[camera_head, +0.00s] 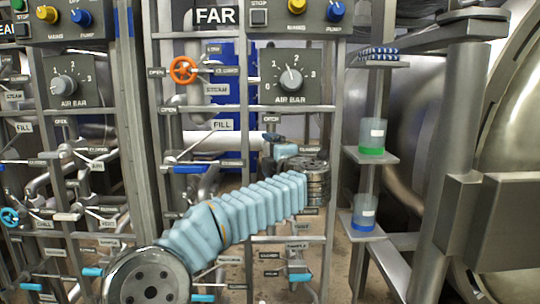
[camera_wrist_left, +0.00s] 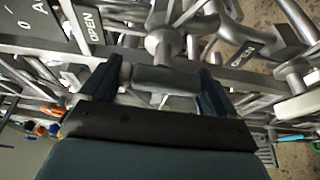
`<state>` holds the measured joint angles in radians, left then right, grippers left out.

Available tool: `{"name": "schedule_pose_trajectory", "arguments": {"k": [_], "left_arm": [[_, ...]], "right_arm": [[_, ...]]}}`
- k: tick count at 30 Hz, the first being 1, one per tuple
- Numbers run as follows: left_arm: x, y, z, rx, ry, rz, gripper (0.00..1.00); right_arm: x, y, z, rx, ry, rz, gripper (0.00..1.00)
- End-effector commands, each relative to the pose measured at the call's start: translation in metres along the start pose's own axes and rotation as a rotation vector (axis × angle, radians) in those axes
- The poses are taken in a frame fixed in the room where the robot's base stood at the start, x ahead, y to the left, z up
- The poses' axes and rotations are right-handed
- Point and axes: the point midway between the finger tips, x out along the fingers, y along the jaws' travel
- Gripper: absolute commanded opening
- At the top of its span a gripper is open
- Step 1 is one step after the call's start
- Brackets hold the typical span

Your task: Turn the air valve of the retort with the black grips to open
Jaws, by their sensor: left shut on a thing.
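My left arm crosses the head view from the bottom, and its left gripper (camera_head: 274,140) is at the FAR rack, just below an OPEN label (camera_head: 272,119). The left wrist view shows the gripper (camera_wrist_left: 158,76) with its two dark blue fingers on either side of a dark grey valve grip (camera_wrist_left: 166,79), shut on it. A round metal valve stem (camera_wrist_left: 163,42) is just beyond the grip. In the head view the grip is hidden by the gripper, and the valve's own name label cannot be read. My right gripper is not in view.
Above is an AIR BAR gauge (camera_head: 290,77). An orange handwheel (camera_head: 184,70) for STEAM and a blue lever (camera_head: 190,169) are to the left. Rack bars and pipes crowd the gripper. Beakers (camera_head: 372,136) on shelves and a large steel vessel (camera_head: 512,110) stand to the right.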

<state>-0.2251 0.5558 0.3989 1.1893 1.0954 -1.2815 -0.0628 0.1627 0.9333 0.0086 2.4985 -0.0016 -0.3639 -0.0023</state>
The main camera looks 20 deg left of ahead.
Motion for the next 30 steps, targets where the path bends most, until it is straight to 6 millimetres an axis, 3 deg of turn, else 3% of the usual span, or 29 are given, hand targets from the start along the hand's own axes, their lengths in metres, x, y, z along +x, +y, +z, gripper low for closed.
{"name": "schedule_pose_trajectory", "arguments": {"k": [13,14,16,25,30], "left_arm": [[0.000,-0.002,0.001,-0.011,-0.001,-0.007,0.59],[0.000,-0.002,0.001,-0.011,-0.001,-0.007,0.91],[0.000,-0.002,0.001,-0.010,-0.001,-0.006,1.00],[-0.006,-0.001,0.000,-0.010,-0.001,-0.004,1.00],[-0.036,-0.002,0.001,-0.009,-0.005,-0.004,1.00]], "right_arm": [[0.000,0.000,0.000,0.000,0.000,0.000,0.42],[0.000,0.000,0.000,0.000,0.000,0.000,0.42],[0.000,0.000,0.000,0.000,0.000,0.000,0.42],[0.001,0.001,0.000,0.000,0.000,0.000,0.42],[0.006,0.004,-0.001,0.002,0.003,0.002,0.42]]}}
